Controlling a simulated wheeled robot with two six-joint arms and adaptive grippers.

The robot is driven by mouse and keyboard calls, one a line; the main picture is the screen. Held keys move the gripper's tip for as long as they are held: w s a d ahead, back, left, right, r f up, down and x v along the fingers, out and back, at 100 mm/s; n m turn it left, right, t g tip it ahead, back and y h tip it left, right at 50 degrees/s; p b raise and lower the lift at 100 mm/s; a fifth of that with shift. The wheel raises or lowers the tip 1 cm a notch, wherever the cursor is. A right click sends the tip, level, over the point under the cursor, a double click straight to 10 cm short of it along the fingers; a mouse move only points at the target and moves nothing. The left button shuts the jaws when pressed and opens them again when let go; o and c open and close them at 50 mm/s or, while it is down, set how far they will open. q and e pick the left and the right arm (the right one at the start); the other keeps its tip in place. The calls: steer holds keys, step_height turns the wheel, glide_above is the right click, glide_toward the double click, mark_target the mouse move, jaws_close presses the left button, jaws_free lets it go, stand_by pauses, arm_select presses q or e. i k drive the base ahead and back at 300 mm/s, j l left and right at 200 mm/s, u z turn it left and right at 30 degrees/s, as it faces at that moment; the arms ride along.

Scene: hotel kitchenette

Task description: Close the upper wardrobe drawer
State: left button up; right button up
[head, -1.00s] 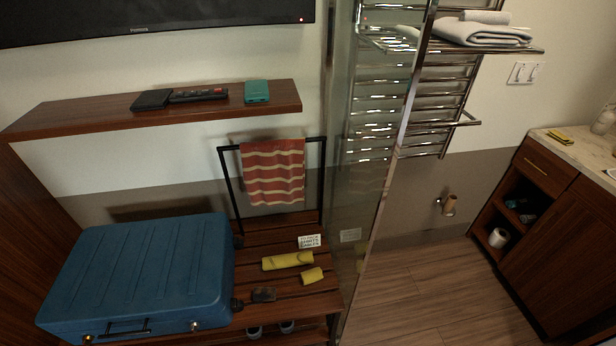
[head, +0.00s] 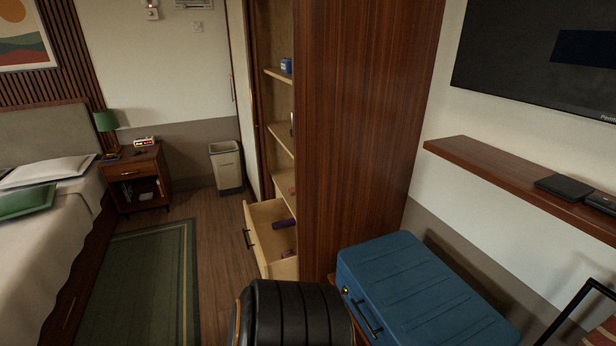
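The wardrobe (head: 350,120) stands in the middle of the head view, its wooden side panel facing me. An open drawer (head: 262,232) with a dark handle juts out to the left from its lower part, and a few small dark items lie inside. I cannot tell from here whether this is the upper drawer, as what lies below it is hidden. Open shelves show above it, one holding a small blue item (head: 286,65). Neither of my grippers is in view.
A black rounded object (head: 292,315) stands in front of the drawer at the bottom edge. A blue suitcase (head: 420,295) lies right of the wardrobe. A bed (head: 45,260), nightstand (head: 137,178) and bin (head: 226,166) are to the left. Floor and a green rug (head: 140,285) lie clear between.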

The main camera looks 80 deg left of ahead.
mark_target(268, 244)
steer(key=u, duration=2.7)
steer(key=k+j+u, duration=0.2)
steer(key=k+j, duration=0.3)
steer(key=i+j+z, duration=0.35)
steer(key=i+j, duration=0.35)
steer(key=i, duration=0.35)
steer(key=i+j+z, duration=0.35)
steer(key=i+j, duration=0.6)
